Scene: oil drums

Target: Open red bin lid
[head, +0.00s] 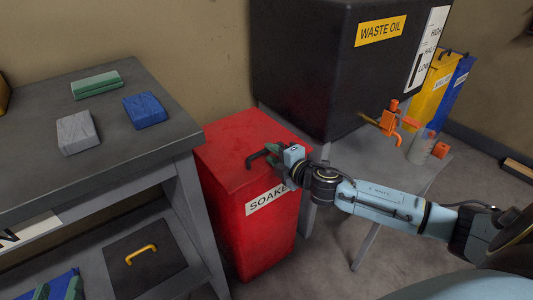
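The red bin (258,235) stands on the floor between the grey workbench and the black waste oil tank, with a white label reading "SOAKE…" on its front, partly covered by my arm. Its red lid (228,142) looks closed. A dark bar handle (256,159) sits on the lid. My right gripper (276,154) reaches in from the right and is at the right end of the handle, over the lid. Its fingers are small and overlap the handle, so whether they are shut on it is unclear. My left gripper is not in view.
The grey workbench (125,135) on the left carries green, grey and blue blocks. The black waste oil tank (310,70), with an orange tap (390,120), stands close behind the bin on a grey stand. Yellow and blue bins stand farther right.

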